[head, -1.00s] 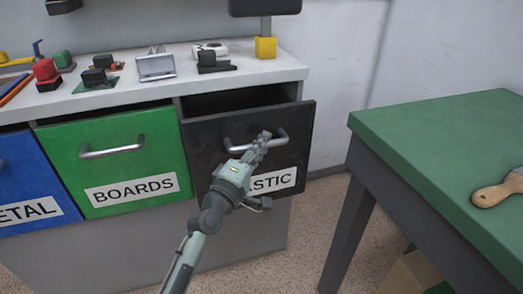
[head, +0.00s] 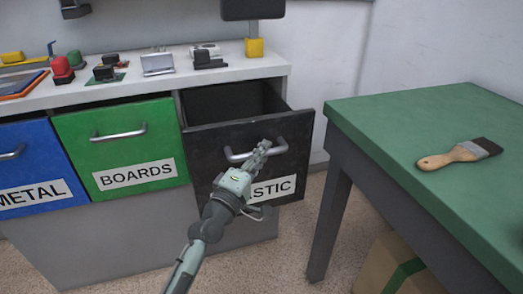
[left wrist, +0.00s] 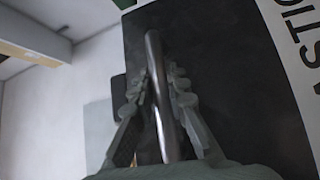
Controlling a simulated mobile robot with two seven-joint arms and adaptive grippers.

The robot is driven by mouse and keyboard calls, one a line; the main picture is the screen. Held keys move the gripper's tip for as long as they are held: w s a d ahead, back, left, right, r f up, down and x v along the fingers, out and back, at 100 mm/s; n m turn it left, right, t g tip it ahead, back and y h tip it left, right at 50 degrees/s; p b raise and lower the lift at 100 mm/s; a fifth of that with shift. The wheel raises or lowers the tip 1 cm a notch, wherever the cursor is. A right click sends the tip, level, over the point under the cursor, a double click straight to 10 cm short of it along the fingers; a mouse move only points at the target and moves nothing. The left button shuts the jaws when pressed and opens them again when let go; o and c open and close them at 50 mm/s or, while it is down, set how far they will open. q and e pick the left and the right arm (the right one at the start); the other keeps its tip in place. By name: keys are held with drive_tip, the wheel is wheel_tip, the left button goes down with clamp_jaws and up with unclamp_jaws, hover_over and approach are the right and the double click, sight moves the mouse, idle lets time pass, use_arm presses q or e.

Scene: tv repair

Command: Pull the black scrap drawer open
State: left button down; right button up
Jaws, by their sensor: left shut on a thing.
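The black scrap drawer (head: 208,148), with a white label partly hidden by my arm and reading "...STIC", stands partly open under the counter's right end. Its dark, seemingly empty inside shows behind the front panel. Its silver bar handle (head: 292,144) runs across the front and also shows in the left wrist view (left wrist: 155,75). My left gripper (head: 262,151) is shut on the handle, with a finger on each side of the bar in the left wrist view (left wrist: 158,100). My right gripper is in neither view.
A green drawer (head: 120,150) labelled BOARDS and a blue drawer (head: 25,165) labelled METAL are left of it. Small parts lie on the counter (head: 130,88). A green-topped table (head: 420,125) with a brush (head: 460,153) stands right; a box (head: 390,268) sits beneath. Floor shows between.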

use_arm(q)
drive_tip(key=shift+s, duration=0.1)
drive_tip(key=c, duration=1.5)
unclamp_jaws()
drive_tip(key=v, duration=1.2)
drive_tip(key=shift+f, duration=0.1)
drive_tip(key=shift+a, duration=0.1)
